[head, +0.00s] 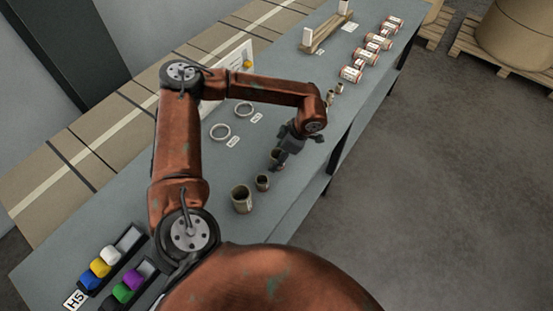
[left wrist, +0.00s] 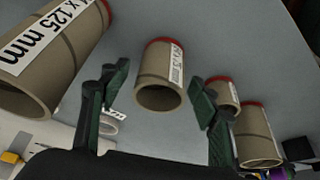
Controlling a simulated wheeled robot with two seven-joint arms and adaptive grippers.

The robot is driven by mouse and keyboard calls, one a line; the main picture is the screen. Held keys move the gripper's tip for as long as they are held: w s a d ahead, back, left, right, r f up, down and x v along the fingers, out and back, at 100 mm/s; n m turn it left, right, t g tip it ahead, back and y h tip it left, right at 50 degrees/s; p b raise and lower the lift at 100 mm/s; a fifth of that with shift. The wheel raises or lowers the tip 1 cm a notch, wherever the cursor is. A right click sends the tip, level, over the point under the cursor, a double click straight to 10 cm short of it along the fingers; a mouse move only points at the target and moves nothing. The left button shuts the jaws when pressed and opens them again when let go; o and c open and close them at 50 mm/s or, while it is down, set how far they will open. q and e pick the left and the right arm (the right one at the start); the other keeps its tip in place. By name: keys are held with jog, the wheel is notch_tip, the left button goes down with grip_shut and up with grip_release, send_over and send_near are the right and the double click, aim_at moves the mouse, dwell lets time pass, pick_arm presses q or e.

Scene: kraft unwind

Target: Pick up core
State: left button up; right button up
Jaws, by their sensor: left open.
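Several brown cardboard cores with red rims and white size labels stand on the grey bench. My left gripper (head: 282,160) is open, pointing down at one core (head: 275,155) that it partly hides. In the left wrist view that core (left wrist: 160,78) appears between the two spread fingers of the gripper (left wrist: 160,88), with neither finger visibly touching it. A large core (left wrist: 50,60) labelled 125 mm is at the left there, and two smaller cores (left wrist: 222,92) (left wrist: 258,145) are at the right. My right gripper is not in view.
Two more cores, a wide one (head: 242,200) and a small one (head: 262,183), stand nearer on the bench (head: 290,205). White rings (head: 220,132), labelled rolls (head: 366,55) and a wooden rack (head: 327,33) lie farther off. Trays of coloured blocks (head: 105,262) are at lower left.

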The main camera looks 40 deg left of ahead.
pick_arm(q)
jog(key=shift+c, duration=0.4)
jog(key=c, duration=1)
jog(key=shift+r, duration=0.1)
